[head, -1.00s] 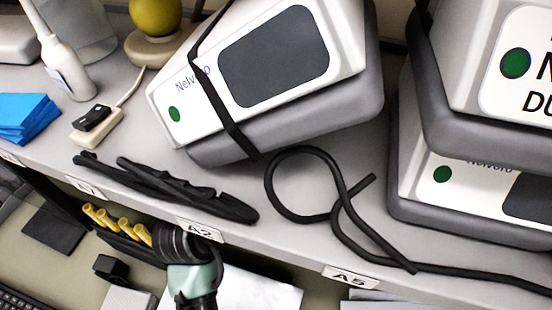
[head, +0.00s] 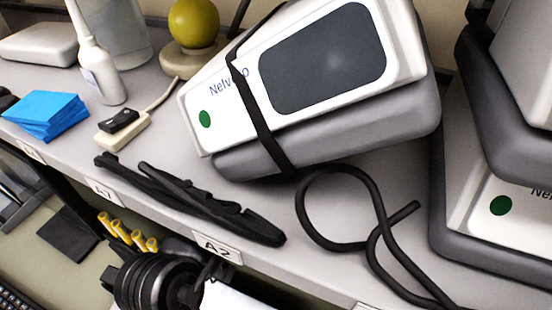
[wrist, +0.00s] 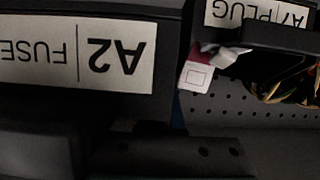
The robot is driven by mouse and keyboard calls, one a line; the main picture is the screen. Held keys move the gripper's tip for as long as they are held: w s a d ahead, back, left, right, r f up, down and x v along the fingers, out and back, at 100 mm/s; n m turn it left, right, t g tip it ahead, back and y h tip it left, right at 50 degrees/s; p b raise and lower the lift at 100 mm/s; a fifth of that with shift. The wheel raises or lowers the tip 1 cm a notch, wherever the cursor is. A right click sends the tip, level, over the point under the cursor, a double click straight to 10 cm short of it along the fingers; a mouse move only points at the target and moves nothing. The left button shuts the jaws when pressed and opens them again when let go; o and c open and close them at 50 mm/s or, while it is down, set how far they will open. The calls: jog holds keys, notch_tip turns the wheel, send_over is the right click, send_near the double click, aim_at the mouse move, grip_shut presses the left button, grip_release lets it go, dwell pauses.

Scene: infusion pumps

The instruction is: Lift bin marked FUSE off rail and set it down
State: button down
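The bin marked FUSE (wrist: 12,45) fills the upper left of the wrist view as a dark front. Its white label (wrist: 75,50) reads A2 and FUSE, upside down in the picture. The label is close to the wrist camera, and the bin's inside is hidden. Dark shapes along the bottom of the wrist view are too dim to tell as gripper fingers or other parts. In the head view, a black ribbed part of my arm shows at the bottom edge below the shelf; my fingertips do not show there.
A bin marked A7 PLUG (wrist: 262,38) is close beside it, with a pink-and-white tag (wrist: 197,74) and wires. A perforated dark panel (wrist: 225,112) lies behind. In the head view, a grey shelf (head: 75,140) carries pumps (head: 325,95) and a looped black cable (head: 305,215).

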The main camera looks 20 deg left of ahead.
jog(key=s+b, duration=0.1)
jog(key=s, duration=0.4)
jog(key=shift+s+f+b, duration=0.15)
jog(key=shift+f+b, duration=0.05)
jog(key=shift+b, duration=0.1)
jog(key=s+p, duration=0.6)
jog(key=s, duration=0.2)
jog(key=shift+r+p, duration=0.2)
jog(key=shift+p, duration=0.2)
jog(key=shift+w, duration=0.1)
